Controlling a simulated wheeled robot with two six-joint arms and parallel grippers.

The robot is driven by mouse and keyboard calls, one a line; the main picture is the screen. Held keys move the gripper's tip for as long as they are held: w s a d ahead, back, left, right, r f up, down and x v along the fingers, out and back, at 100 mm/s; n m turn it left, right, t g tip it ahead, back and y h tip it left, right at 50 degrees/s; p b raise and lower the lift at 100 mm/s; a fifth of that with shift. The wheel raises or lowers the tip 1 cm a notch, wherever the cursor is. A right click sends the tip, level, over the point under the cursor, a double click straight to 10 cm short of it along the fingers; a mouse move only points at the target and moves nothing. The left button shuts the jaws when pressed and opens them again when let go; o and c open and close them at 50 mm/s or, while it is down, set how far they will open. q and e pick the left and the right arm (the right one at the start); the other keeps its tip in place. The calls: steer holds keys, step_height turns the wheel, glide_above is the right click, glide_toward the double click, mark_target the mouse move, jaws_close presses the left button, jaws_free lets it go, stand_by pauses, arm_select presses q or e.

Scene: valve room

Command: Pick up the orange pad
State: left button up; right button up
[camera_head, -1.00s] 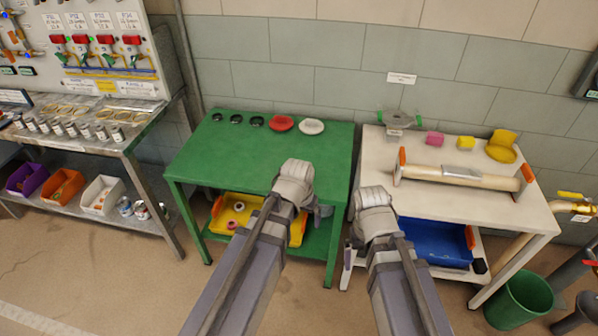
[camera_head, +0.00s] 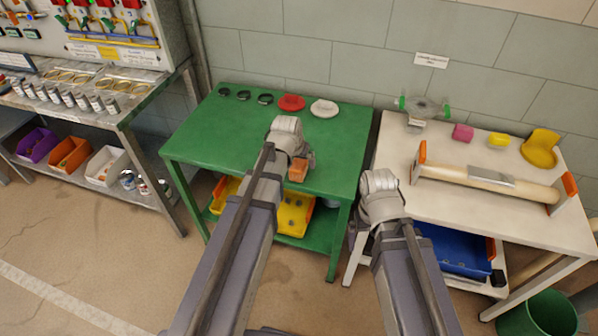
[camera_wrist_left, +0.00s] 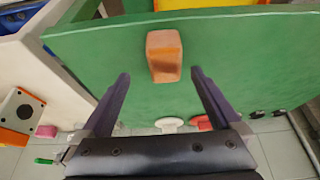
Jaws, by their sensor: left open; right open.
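The orange pad (camera_head: 298,170) is a small block on the green table (camera_head: 215,145), close to its front edge. In the head view it shows just beside my left gripper (camera_head: 292,145), which hides part of it. In the left wrist view the orange pad (camera_wrist_left: 164,56) lies ahead of the open fingers of my left gripper (camera_wrist_left: 160,75), in line with the gap between them. Nothing is held there. My right gripper (camera_head: 380,195) is in front of the left edge of the white table, its fingertips hidden by the wrist; no held object shows.
On the green table's back are several black discs (camera_head: 244,95), a red disc (camera_head: 291,102) and a white disc (camera_head: 324,108). Yellow bins (camera_head: 294,216) sit underneath. The white table (camera_head: 480,215) on the right holds a pipe (camera_head: 490,181). The green table's middle is clear.

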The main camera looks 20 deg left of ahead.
mark_target(298, 165)
arm_select(q)
steer(key=shift+w+a+b+x, duration=0.1)
steer(key=shift+a+b+x, duration=0.1)
steer(key=shift+b+x, duration=1.15)
steer(key=shift+w+a+b+x, duration=0.1)
steer(key=shift+a+b+x, duration=0.1)
steer(key=shift+b+x, duration=1.2)
steer(key=shift+w+f+p, duration=0.1)
steer(key=shift+f+p, duration=0.05)
steer(key=shift+p, duration=0.25)
jaws_close()
step_height(298, 165, up, 10)
steer(key=p, duration=1)
